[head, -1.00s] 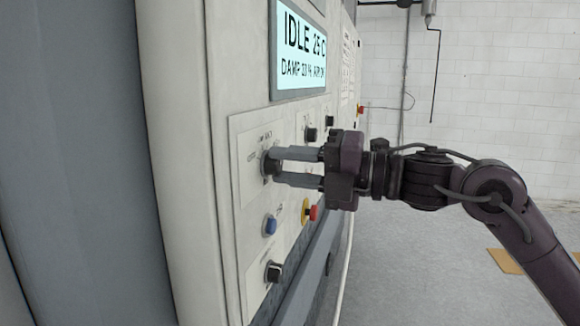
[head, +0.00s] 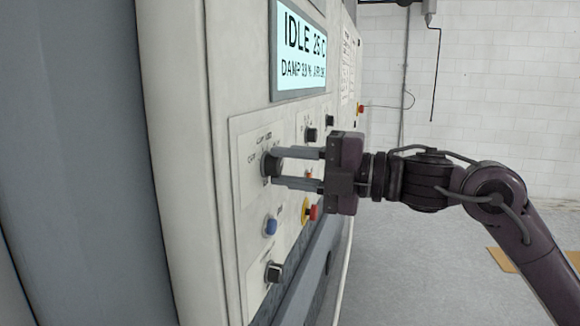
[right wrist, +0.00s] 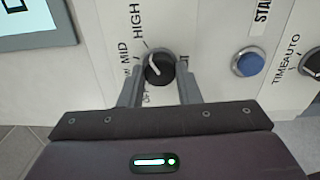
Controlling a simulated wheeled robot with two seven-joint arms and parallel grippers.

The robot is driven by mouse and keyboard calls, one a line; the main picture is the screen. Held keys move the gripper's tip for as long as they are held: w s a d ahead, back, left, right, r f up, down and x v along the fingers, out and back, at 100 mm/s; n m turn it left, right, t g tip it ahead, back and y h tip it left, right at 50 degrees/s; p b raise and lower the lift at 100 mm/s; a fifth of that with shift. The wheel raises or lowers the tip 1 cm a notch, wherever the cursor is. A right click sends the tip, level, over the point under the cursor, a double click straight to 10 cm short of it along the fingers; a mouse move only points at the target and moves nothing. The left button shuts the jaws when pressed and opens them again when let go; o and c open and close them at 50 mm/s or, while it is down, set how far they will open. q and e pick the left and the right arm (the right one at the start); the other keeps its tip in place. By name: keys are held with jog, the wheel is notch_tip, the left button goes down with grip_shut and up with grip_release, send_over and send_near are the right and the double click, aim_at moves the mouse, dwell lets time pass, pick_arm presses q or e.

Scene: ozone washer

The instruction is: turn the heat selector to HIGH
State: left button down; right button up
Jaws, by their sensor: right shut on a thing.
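The heat selector is a round black knob (head: 269,164) on a pale control plate, below the lit display. It also shows in the right wrist view (right wrist: 160,68), with HIGH and MID lettered around its upper left and a partly hidden label lower left. Its white pointer mark slants to the upper left, roughly toward MID; the exact setting is hard to tell. My right gripper (head: 277,167) is shut on this knob, one grey finger on each side; in the right wrist view the fingers (right wrist: 160,88) flank it. My left gripper is not in view.
A blue button (head: 270,226) and another black knob (head: 273,271) sit below the selector. A red and yellow emergency button (head: 311,211) is close under my right gripper. The display (head: 302,50) reads IDLE. The floor right of the machine is open.

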jog(key=o, duration=1)
jog(key=shift+s+d+f+b, duration=0.1)
jog(key=shift+d+f+b, duration=0.1)
jog(key=shift+d+b, duration=0.25)
jog(key=b+v, duration=0.2)
jog(key=v, duration=0.5)
jog(key=shift+r+b, duration=0.2)
jog(key=shift+b, duration=0.1)
jog(key=shift+a, duration=0.1)
